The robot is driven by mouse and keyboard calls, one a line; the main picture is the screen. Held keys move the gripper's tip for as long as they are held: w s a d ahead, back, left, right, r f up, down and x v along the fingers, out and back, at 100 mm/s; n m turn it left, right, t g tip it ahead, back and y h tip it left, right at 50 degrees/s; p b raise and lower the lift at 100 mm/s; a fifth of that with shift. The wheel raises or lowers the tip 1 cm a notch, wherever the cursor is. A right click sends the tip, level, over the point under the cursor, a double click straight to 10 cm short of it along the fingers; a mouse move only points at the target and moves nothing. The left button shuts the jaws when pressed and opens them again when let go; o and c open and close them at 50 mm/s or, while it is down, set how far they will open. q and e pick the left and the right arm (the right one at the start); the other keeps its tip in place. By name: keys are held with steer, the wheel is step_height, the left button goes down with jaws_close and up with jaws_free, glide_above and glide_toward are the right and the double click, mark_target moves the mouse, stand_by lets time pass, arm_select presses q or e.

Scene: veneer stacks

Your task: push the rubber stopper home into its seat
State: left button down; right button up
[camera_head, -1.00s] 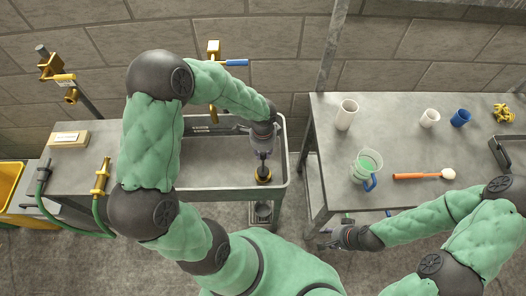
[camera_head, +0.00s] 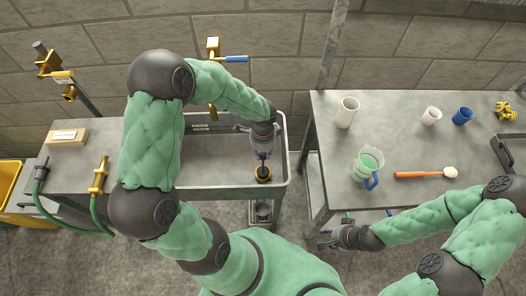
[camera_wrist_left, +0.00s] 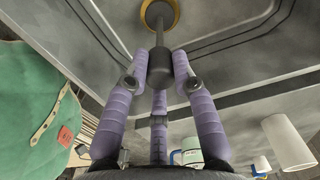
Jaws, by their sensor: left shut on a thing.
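My left gripper (camera_head: 263,155) points down over the right part of the sink basin (camera_head: 215,182). In the left wrist view its purple fingers (camera_wrist_left: 158,75) are shut around the dark, round grip (camera_wrist_left: 159,68) of the rubber stopper. A thin stem runs from the grip to the stopper's dark end (camera_wrist_left: 159,14) inside the brass ring of the seat (camera_wrist_left: 177,14). The ring also shows in the head view (camera_head: 263,179). How deep the stopper sits cannot be told. My right gripper (camera_head: 327,239) is low by the right table's front left corner; its jaws are too small to read.
The basin walls stand close to the left gripper's right. A brass tap with a blue lever (camera_head: 236,59) is behind the basin. The right table (camera_head: 405,125) carries a jug of green liquid (camera_head: 368,162), cups and an orange-handled tool (camera_head: 415,174). Green hoses hang at left.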

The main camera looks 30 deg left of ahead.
arm_select(q)
steer(key=shift+f, duration=0.35)
steer(key=c, duration=0.9)
jaws_free()
steer(key=shift+c, duration=0.2)
step_height(320, 180, up, 12)
